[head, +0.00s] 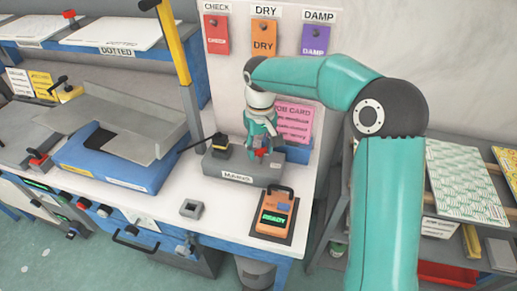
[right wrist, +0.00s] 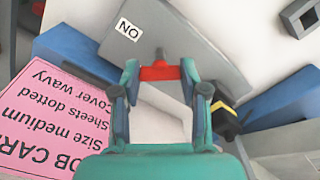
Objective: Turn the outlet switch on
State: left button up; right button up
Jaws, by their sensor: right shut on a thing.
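The outlet is a low grey box (head: 222,170) with a "MAINS" label, standing on the white bench top. In the right wrist view its grey face (right wrist: 180,42) has an "ON" label (right wrist: 128,29). A red switch lever (right wrist: 160,72) on it sits between the fingertips of my right gripper (right wrist: 158,80), which is shut on it. In the head view my right gripper (head: 260,143) is over the right part of the box and partly hides the lever. A black and yellow plug (head: 218,141) sits on the left part of the box. My left gripper does not show.
A pink job card (head: 293,118) stands behind the gripper; it also shows in the right wrist view (right wrist: 58,115). An orange device reading "READY" (head: 274,212) and a small grey block (head: 191,208) lie in front. A blue press (head: 115,160) stands left.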

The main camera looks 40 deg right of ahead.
aim_at(260, 149)
jog(key=m, duration=0.4)
jog(key=shift+m, duration=0.3)
jog(key=shift+m+b, duration=0.45)
jog(key=shift+m, duration=1.25)
jog(key=o, duration=1.1)
jog(key=shift+o, duration=0.2)
jog(key=shift+r, duration=0.15)
notch_tip(260, 149, up, 12)
jog(key=shift+f, duration=0.2)
